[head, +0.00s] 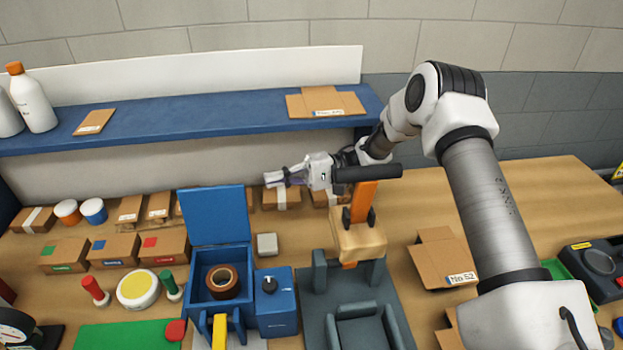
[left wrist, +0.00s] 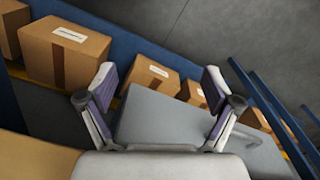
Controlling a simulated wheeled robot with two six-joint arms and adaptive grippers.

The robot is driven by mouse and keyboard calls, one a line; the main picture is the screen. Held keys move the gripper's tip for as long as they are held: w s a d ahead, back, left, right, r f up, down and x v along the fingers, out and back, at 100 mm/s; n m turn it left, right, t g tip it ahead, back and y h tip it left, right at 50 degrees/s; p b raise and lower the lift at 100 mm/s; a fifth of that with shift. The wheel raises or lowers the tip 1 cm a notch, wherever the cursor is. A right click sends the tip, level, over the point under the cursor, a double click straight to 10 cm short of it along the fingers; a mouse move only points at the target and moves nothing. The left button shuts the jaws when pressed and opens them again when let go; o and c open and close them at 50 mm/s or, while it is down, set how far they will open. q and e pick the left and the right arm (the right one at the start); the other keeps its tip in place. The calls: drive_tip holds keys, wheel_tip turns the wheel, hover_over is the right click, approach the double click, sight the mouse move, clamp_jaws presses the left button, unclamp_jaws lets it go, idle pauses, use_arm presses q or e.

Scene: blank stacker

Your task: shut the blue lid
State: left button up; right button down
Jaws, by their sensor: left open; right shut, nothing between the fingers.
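The blue lid (head: 213,213) stands open and upright at the back of a blue box (head: 197,277) in the head view. A brown tape roll (head: 222,282) lies inside the box. My right gripper (head: 270,179) is shut and empty, to the right of the lid's top edge and apart from it in the picture. Its fingers point left. My left gripper (left wrist: 160,76) shows only in the left wrist view, with its fingers spread. A grey surface (left wrist: 165,120) lies beyond them; I cannot tell what it belongs to. The lid is not seen in that view.
A blue block with a black knob (head: 277,312) adjoins the box's right side. A small grey block (head: 267,244) sits behind it. A grey fixture (head: 352,305) and an orange upright piece (head: 362,200) stand to the right. Several cardboard boxes (head: 163,247) stand left of the lid.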

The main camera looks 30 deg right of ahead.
sight(229, 187)
use_arm(q)
wheel_tip(229, 187, up, 4)
drive_tip(key=p, duration=0.3)
drive_tip(key=shift+f, duration=0.1)
use_arm(e)
drive_tip(key=x, duration=0.9)
drive_tip(key=shift+a+r, duration=0.15)
drive_tip(key=shift+a, duration=0.2)
use_arm(q)
drive_tip(key=shift+a+f, duration=0.1)
drive_tip(key=shift+a, duration=0.05)
use_arm(e)
drive_tip(key=shift+w+a, duration=0.1)
drive_tip(key=shift+a, duration=0.05)
